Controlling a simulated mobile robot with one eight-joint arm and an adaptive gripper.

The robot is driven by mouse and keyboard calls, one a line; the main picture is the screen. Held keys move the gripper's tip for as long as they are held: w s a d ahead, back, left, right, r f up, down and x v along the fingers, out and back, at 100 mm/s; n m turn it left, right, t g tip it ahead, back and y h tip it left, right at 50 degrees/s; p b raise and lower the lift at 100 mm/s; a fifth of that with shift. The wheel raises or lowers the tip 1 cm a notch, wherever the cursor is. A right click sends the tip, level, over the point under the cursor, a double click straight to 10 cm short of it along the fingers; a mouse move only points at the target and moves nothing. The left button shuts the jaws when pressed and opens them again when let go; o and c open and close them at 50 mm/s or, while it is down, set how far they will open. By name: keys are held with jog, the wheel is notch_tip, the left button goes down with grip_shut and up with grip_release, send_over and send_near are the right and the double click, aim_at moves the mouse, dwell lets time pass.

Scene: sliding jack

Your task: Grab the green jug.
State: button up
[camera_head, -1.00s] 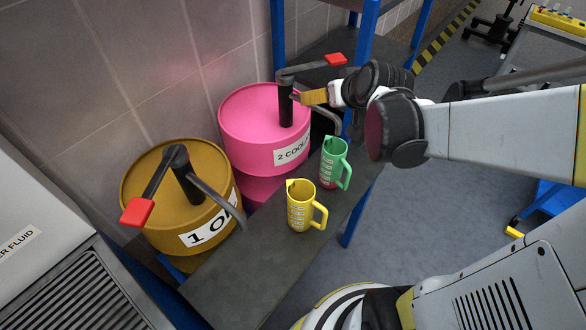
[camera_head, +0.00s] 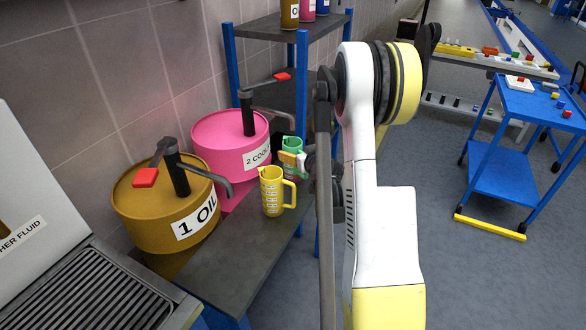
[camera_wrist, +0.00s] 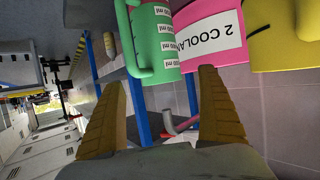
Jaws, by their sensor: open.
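The green jug (camera_head: 291,143) stands on the dark bench beside the pink drum, partly covered by my gripper in the head view. In the wrist view the green jug (camera_wrist: 155,38) shows large at the top, with its handle and white volume marks. My gripper (camera_wrist: 161,78) is open with its two tan fingers spread and nothing between them. The jug lies just beyond the fingertips, roughly in line with the gap. In the head view my gripper (camera_head: 295,159) is at the jug; whether it touches cannot be told.
A yellow jug (camera_head: 271,193) stands on the bench (camera_head: 232,265) in front of the green one. A pink drum (camera_head: 221,150) and a gold oil drum (camera_head: 150,213), both with pumps, stand to the left. A blue-framed shelf (camera_head: 232,75) rises behind. The bench front is clear.

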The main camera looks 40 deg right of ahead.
aim_at(295, 149)
jog(key=b+x, duration=0.2)
jog(key=x, duration=0.4)
jog(key=shift+f+b, duration=0.1)
jog(key=shift+b, duration=0.25)
jog(key=c, duration=1.5)
